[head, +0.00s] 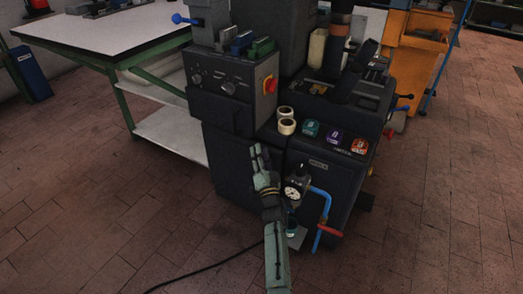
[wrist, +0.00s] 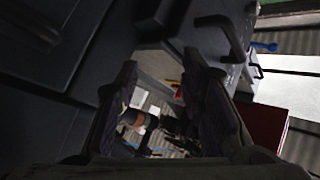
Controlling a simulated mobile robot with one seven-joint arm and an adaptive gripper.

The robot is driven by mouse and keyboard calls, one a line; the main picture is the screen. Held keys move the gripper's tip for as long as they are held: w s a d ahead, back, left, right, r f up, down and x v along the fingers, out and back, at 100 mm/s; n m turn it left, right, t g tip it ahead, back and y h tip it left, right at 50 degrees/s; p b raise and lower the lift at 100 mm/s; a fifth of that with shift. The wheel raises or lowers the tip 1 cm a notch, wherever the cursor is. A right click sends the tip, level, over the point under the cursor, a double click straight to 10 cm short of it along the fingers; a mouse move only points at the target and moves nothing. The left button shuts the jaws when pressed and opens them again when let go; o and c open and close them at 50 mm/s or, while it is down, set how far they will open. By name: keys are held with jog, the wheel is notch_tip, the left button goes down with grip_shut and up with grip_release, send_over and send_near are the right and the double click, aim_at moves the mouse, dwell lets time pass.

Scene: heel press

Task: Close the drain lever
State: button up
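A red-handled lever (head: 329,231) sits at the lower end of a blue bent pipe (head: 322,203) on the front of the dark machine. Beside the pipe is a unit with a round white gauge (head: 295,192); its lower part is partly hidden by my arm. I cannot tell for sure which part is the drain lever. My gripper (head: 259,152) is in front of the machine, up and left of the gauge and well apart from the red lever. In the wrist view my gripper (wrist: 162,82) has its two fingers spread, with nothing held between them. The red-handled lever cannot be made out there.
The dark machine (head: 233,165) stands close behind my gripper, with rolls of tape (head: 287,126) on its ledge. A workbench (head: 110,32) is at the left and an orange cabinet (head: 412,45) at the back right. A black cable (head: 205,268) lies on open brick floor.

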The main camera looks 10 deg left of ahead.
jog(key=shift+a+r, duration=0.3)
jog(key=shift+r, duration=0.3)
jog(key=shift+c, duration=0.2)
